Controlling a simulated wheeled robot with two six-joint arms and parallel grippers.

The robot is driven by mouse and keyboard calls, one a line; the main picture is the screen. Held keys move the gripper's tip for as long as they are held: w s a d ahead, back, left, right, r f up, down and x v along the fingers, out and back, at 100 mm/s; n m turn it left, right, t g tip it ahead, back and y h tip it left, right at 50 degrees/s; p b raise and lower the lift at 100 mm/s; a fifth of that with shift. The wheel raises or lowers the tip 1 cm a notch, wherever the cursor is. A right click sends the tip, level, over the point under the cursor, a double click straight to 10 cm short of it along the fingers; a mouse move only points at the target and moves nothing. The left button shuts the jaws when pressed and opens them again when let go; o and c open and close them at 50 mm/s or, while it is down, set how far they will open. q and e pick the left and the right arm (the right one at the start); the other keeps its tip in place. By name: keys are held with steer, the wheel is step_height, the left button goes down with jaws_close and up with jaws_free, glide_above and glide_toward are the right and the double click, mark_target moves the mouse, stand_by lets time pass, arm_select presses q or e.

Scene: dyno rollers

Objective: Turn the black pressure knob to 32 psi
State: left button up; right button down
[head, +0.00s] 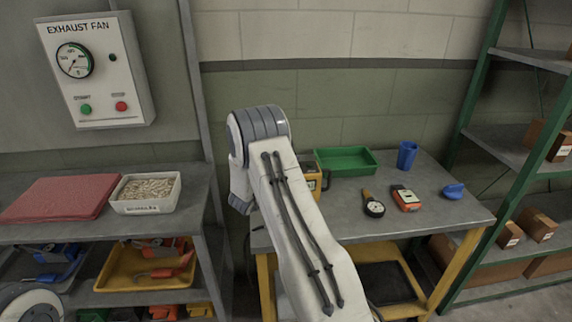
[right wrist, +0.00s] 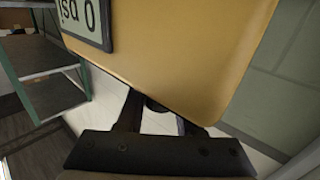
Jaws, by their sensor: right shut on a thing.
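The yellow pressure unit (head: 312,182) stands on the grey workbench, mostly hidden behind my right arm in the head view. In the right wrist view its yellow case (right wrist: 190,50) fills the top. Its display (right wrist: 88,18) appears upside down and partly cut off by the frame edge; the visible part reads "0 psi". The black knob (right wrist: 155,104) shows as a small dark round part below the case. My right gripper (right wrist: 157,112) is shut on the knob, one finger on each side. The knob's marking is hidden. My left gripper is not in view.
On the workbench (head: 430,225) are a green tray (head: 345,169), a blue cup (head: 407,154), a round gauge (head: 374,208), an orange-and-white device (head: 405,198) and a blue object (head: 453,191). A green-framed shelf (head: 495,145) stands right. A bin (head: 146,206) sits left.

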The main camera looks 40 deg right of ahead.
steer(key=shift+s+d+m+g+h+b, duration=0.1)
steer(key=shift+s+m+g+h+b, duration=0.1)
steer(key=shift+m+g, duration=0.75)
steer(key=shift+s+m+g+h+b, duration=0.2)
steer(key=shift+m+g, duration=0.3)
steer(key=shift+g, duration=0.8)
steer(key=shift+s+d+m+g+h+b, duration=0.1)
steer(key=shift+s+m+g+h, duration=0.1)
steer(key=shift+m+g, duration=0.75)
steer(key=shift+g, duration=0.3)
steer(key=c, duration=0.5)
jaws_free()
steer(key=shift+c, duration=0.2)
steer(key=shift+a, duration=0.1)
steer(key=a+b, duration=0.1)
steer(key=a, duration=0.9)
steer(key=shift+w+a+b, duration=0.15)
steer(key=shift+a+b, duration=0.05)
steer(key=shift+b, duration=0.2)
steer(key=shift+w+r, duration=0.1)
